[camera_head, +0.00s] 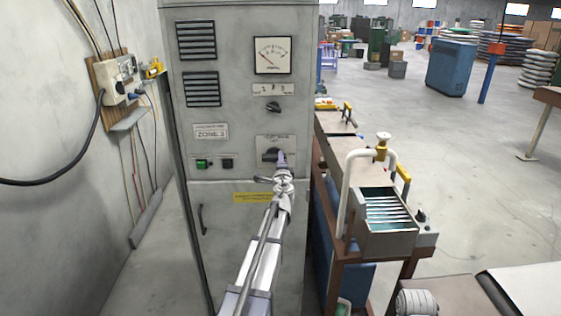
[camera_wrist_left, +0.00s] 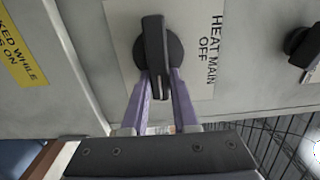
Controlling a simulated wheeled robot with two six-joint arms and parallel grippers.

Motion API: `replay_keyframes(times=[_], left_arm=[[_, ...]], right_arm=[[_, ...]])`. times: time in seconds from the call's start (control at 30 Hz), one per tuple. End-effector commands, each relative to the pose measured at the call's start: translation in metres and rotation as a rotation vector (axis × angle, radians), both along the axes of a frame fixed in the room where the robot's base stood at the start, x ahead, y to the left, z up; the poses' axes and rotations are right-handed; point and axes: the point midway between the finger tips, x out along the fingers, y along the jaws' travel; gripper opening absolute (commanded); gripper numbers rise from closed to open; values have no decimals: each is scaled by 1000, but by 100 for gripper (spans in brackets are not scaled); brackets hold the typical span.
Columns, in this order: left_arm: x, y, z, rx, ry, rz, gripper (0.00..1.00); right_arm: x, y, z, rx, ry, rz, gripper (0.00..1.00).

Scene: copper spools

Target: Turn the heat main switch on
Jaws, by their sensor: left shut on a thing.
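The heat main switch (camera_head: 270,155) is a black rotary knob on a pale plate on the front of the grey cabinet (camera_head: 236,228). In the left wrist view the knob (camera_wrist_left: 154,45) has a long handle, and the plate beside it reads "HEAT MAIN OFF". The handle lies along the direction of that lettering, so about level on the cabinet. My left gripper (camera_head: 281,160) reaches up to the knob from below. Its purple fingers (camera_wrist_left: 160,82) are shut on the near end of the handle, one on each side. My right gripper does not show.
A second black knob (camera_head: 273,106) and a dial gauge (camera_head: 273,55) sit above the switch. A green button (camera_head: 202,164) is to its left, and a yellow label (camera_head: 254,198) below. A workbench with a slotted grey box (camera_head: 385,235) stands close on the right.

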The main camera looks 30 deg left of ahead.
Motion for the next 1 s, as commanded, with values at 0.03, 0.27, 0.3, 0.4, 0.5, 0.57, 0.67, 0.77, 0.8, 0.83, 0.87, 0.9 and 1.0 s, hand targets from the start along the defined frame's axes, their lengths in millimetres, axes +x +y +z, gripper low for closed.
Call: replay_keyframes(times=[0.03,0.27,0.3,0.4,0.5,0.57,0.67,0.77,0.8,0.83,0.87,0.9,1.0], left_arm=[[-1,-1,-1,2,1,-1,0],[-1,-1,-1,2,1,-1,33],[-1,-1,-1,2,1,-1,38],[-1,-1,-1,1,1,-1,49],[-1,-1,0,1,1,-1,57],[-1,0,0,1,1,0,57],[-1,0,0,1,1,0,57],[-1,-1,0,1,1,0,57],[-3,-1,0,1,1,0,57],[-4,-2,0,1,1,0,57],[-6,-3,0,1,1,-1,57],[-9,-5,0,1,1,-1,57],[-19,-11,0,1,1,-1,57]], right_arm=[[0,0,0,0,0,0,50],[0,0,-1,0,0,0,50],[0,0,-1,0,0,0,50],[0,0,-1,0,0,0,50],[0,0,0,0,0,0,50],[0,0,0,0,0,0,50],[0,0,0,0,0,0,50],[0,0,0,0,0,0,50],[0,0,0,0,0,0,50],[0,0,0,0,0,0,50],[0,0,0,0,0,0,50],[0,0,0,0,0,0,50],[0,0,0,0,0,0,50]])
